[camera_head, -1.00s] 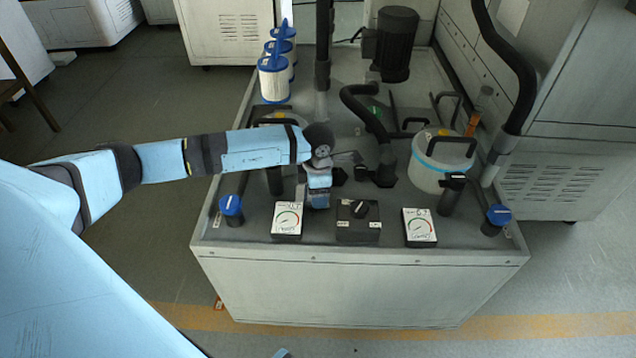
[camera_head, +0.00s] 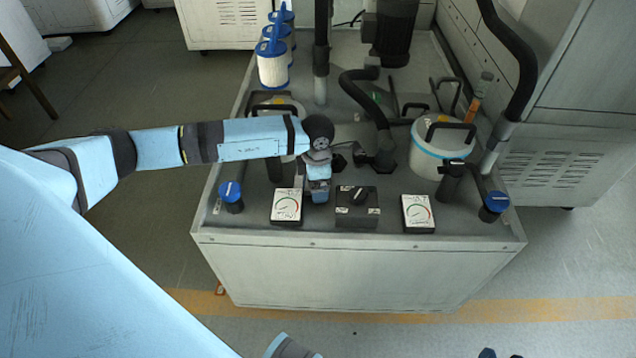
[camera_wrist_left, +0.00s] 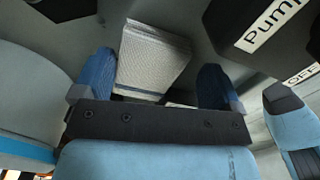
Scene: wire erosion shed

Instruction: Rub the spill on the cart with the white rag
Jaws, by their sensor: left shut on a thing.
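The cart (camera_head: 350,278) is a pale grey unit with a rimmed dark grey top. My left gripper (camera_head: 318,192) is over its front part, behind the gauge box and the black switch box. In the left wrist view the two blue fingers of the gripper (camera_wrist_left: 155,82) are shut on the white rag (camera_wrist_left: 152,58), a folded, textured pad. The rag is hidden behind the gripper in the head view, and I cannot tell whether it touches the cart top. I cannot make out the spill.
Two white gauge boxes (camera_head: 286,206) (camera_head: 418,212) flank a black switch box (camera_head: 357,207). A white canister (camera_head: 436,150) with a black handle stands at right. Black hoses (camera_head: 368,105), blue-capped posts (camera_head: 231,196) and white filters (camera_head: 272,68) crowd the top.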

